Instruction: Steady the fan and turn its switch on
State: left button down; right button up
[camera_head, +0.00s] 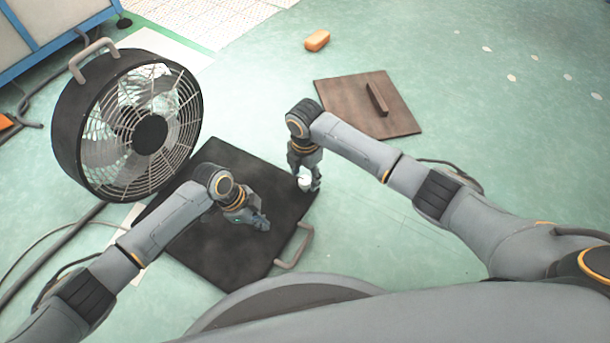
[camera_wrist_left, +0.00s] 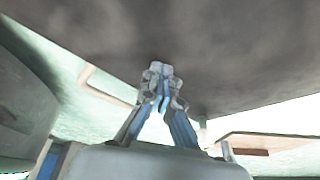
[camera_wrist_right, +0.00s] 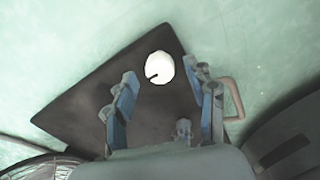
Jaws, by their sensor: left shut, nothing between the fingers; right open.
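The fan (camera_head: 150,134), a black drum with a pale wire grille and a grey top handle, stands upright at the left in the head view. Its edge shows at lower left in the right wrist view (camera_wrist_right: 38,170). My left gripper (camera_head: 262,222) is shut and empty over the dark board, right of the fan and apart from it. It also shows in the left wrist view (camera_wrist_left: 163,85). My right gripper (camera_head: 307,186) is open near the board's right corner. A white round piece with a dark notch (camera_wrist_right: 159,67) shows ahead of its fingers; I cannot tell whether it is the switch.
The dark square board (camera_head: 222,262) with a grey handle lies on the green floor. A brown board (camera_head: 345,100) with a raised bar lies farther back.

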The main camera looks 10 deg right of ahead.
pick_arm(q)
jog(key=shift+s+a+f, duration=0.1)
jog(key=shift+a+f, duration=0.05)
jog(key=shift+f, duration=0.05)
pick_arm(e)
jog(key=shift+f, duration=0.4)
jog(key=c, duration=1.1)
jog(key=shift+c, duration=0.2)
